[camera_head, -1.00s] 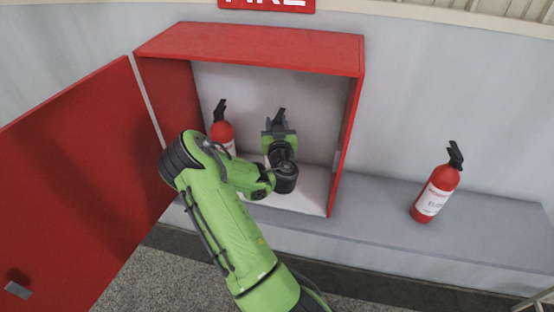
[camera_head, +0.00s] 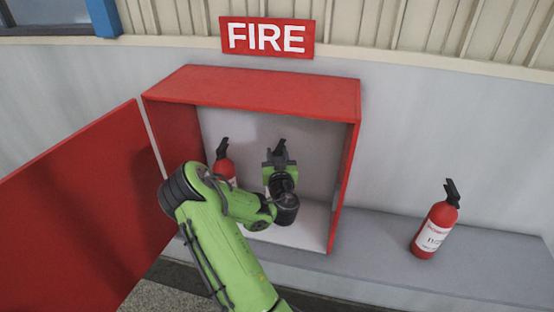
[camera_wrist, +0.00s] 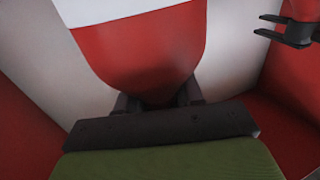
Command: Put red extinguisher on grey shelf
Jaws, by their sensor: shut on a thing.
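A red extinguisher with a white label (camera_wrist: 140,50) fills the middle of the wrist view, between my dark fingers. My gripper (camera_head: 280,160) is inside the open red cabinet (camera_head: 270,90) and shut on this extinguisher. In the head view my gripper and wrist hide most of it; a black handle (camera_head: 281,147) shows above the gripper. A second red extinguisher (camera_head: 224,168) stands to the left in the cabinet, partly behind my arm. A third red extinguisher (camera_head: 435,228) stands on the grey shelf (camera_head: 380,250), right of the cabinet.
The red cabinet door (camera_head: 80,210) stands open at the left. The cabinet's right wall (camera_head: 345,185) lies between my gripper and the open shelf. The shelf top is clear between the cabinet and the third extinguisher. A FIRE sign (camera_head: 267,37) hangs above.

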